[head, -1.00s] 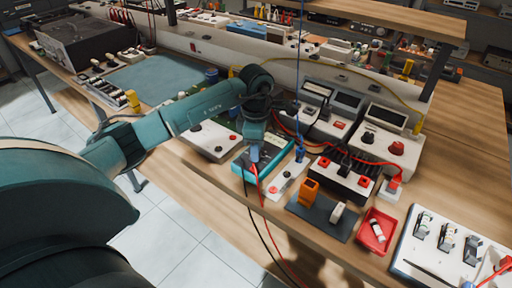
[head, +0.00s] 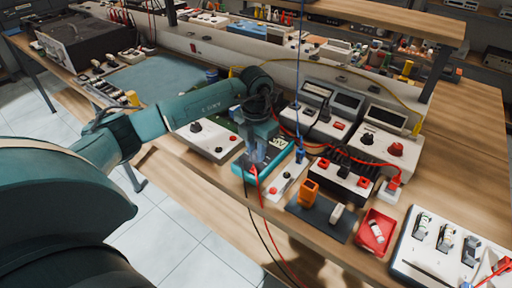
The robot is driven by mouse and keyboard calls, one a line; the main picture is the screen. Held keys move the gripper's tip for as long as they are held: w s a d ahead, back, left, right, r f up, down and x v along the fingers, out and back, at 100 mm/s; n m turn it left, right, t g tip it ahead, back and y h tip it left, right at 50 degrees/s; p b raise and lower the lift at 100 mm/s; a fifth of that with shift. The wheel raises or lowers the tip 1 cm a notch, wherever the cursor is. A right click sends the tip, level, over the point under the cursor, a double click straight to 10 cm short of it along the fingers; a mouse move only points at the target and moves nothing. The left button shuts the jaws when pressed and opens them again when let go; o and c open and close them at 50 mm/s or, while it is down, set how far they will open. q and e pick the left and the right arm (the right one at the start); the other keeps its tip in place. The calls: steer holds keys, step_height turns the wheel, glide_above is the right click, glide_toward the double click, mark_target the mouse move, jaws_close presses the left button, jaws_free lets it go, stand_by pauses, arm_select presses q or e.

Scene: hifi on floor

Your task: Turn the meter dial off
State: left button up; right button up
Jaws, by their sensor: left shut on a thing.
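The meter (head: 246,178) is a teal-cased instrument lying on the wooden bench near its front edge, with red and black leads at its near end. Its dial is hidden beneath my left gripper (head: 257,158). That gripper comes down from above onto the meter's face, its fingers shut on what appears to be the dial. The fingertips are too small and covered to show the dial's setting. My right gripper is out of view.
A white box with a knob (head: 203,138) stands left of the meter. A small white panel (head: 287,180) with a blue plug and cable is close on its right. A dark mat (head: 322,218) and a red tray (head: 375,233) lie farther right.

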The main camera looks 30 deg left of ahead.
mark_target(256, 153)
arm_select(q)
steer(key=n, duration=0.4)
steer(key=shift+r+n+p, duration=0.1)
steer(key=shift+n+p, duration=0.25)
steer(key=shift+n, duration=0.05)
steer(key=n, duration=0.3)
steer(key=shift+n+p, duration=0.3)
steer(key=shift+p, duration=0.1)
steer(key=n+p, duration=0.1)
steer(key=n, duration=0.3)
steer(key=shift+n+p, duration=0.7)
steer(key=shift+n, duration=1.5)
steer(key=o, duration=1)
step_height(256, 153, up, 13)
steer(key=b, duration=0.1)
